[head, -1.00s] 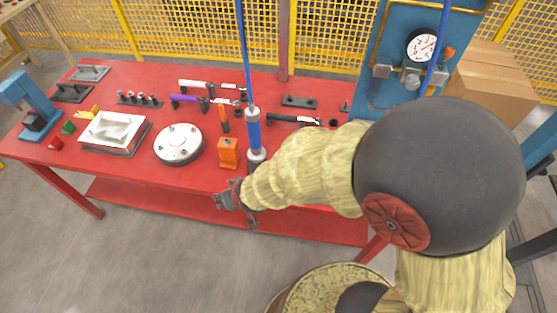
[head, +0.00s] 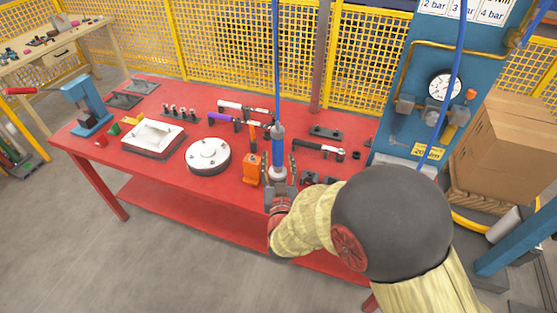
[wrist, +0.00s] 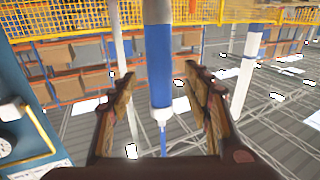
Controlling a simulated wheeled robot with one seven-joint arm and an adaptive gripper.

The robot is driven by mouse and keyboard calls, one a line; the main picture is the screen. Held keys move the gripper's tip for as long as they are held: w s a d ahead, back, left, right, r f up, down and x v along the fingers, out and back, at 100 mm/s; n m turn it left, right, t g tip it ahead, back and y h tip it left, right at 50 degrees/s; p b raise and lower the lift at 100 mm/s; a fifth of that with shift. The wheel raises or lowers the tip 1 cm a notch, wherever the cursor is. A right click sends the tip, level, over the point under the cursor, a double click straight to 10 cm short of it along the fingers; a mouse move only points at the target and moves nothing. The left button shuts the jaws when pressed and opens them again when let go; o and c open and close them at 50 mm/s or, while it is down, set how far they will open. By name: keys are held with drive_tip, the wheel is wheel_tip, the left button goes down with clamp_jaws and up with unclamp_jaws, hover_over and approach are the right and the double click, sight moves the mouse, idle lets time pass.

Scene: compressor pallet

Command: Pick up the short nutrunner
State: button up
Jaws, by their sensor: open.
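The short nutrunner appears to be the upright blue and grey cylinder (head: 278,150) on a blue hose above the front of the red table. My gripper (head: 280,184) is open at its lower end, with a finger on either side. In the wrist view the blue body (wrist: 158,65) runs between the two open fingers (wrist: 160,105), with visible gaps on both sides. Its narrow grey end and the thin blue hose (wrist: 163,140) point down in that picture. I cannot tell in the head view whether the fingers touch it.
An orange block (head: 250,170) stands close left of the gripper. A round white flange (head: 208,154) and a white rectangular casting (head: 153,136) lie farther left on the red table (head: 190,187). Several wrenches, including a black one (head: 318,149), lie behind. A blue gauge panel (head: 405,75) stands right.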

sight(278, 153)
drive_tip(key=w, duration=0.1)
drive_tip(key=w+b, duration=0.1)
drive_tip(key=w, duration=0.2)
drive_tip(key=shift+w+f, duration=0.25)
drive_tip(key=shift+w, duration=0.15)
drive_tip(key=shift+w+a+r, duration=0.1)
drive_tip(key=shift+w, duration=0.3)
drive_tip(key=c, duration=0.3)
clamp_jaws()
drive_tip(key=shift+r, duration=0.2)
